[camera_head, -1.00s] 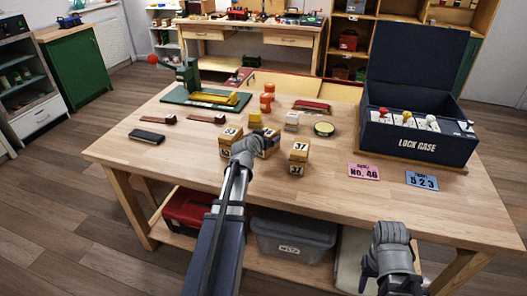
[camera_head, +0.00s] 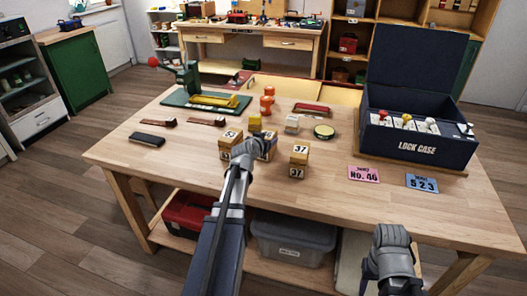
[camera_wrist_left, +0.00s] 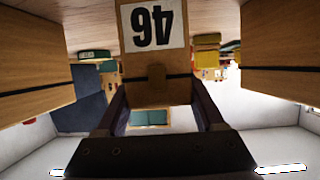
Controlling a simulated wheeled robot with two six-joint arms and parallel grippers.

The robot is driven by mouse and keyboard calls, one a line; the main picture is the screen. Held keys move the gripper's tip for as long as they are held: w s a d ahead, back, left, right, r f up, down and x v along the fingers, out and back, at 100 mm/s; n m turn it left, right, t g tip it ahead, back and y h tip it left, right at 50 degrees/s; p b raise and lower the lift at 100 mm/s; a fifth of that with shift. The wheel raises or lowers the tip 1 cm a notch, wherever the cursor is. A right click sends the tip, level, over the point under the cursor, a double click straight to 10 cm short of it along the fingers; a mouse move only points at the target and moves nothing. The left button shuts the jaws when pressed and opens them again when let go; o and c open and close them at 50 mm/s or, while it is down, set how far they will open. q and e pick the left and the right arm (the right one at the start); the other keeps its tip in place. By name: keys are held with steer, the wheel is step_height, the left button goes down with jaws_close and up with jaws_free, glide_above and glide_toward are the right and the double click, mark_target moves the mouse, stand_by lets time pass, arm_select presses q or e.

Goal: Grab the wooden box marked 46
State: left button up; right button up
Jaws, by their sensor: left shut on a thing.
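The wooden box marked 46 (camera_wrist_left: 150,30) shows upside down in the left wrist view, its white label facing the camera. My left gripper (camera_wrist_left: 157,95) is shut on it, with a finger at each side. In the head view this box (camera_head: 270,148) stands in the middle of a row, its front mostly hidden by my left gripper (camera_head: 252,149). A box marked 53 (camera_head: 230,138) is to its left and a box marked 37 (camera_head: 299,151) to its right. My right gripper (camera_head: 390,260) is low at the right, before the table; its fingers do not show clearly.
The neighbouring boxes stand close on both sides. Behind are orange jars (camera_head: 267,102) and a round tin (camera_head: 324,131). The dark lock case (camera_head: 415,142) stands at the right, with pink (camera_head: 364,174) and blue (camera_head: 422,182) cards before it. The table's front left (camera_head: 165,165) is clear.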

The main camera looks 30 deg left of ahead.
arm_select(q)
jaws_close()
steer(key=shift+r, duration=0.15)
